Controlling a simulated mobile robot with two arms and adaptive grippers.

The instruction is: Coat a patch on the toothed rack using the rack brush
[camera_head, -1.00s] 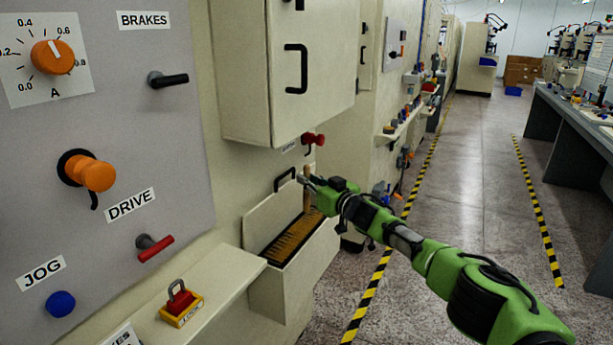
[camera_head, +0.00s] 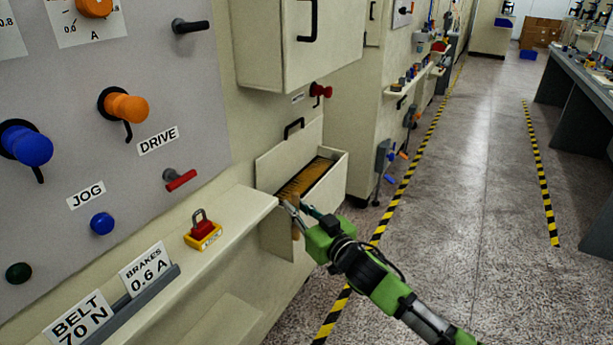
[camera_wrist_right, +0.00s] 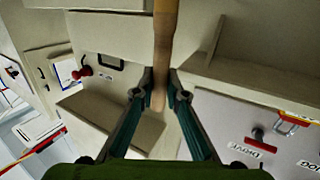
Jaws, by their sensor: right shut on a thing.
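The toothed rack (camera_head: 305,178) is a golden-brown row of teeth inside an open cream box (camera_head: 333,180) low on the machine's side. My right gripper (camera_head: 292,206) is shut on the wooden handle of the rack brush (camera_head: 296,228), at the near side of the box. In the right wrist view the brush handle (camera_wrist_right: 165,45) stands between the fingers (camera_wrist_right: 160,95). The brush's bristles cannot be made out. Whether the brush touches the rack or box cannot be told. My left gripper is not in view.
A cream ledge (camera_head: 235,210) with a red-and-yellow padlock piece (camera_head: 203,230) runs to the left of the box. A cabinet (camera_head: 300,45) with a black handle hangs above. A red knob (camera_head: 321,90) juts out behind the box. The aisle floor (camera_head: 460,150) at right is clear.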

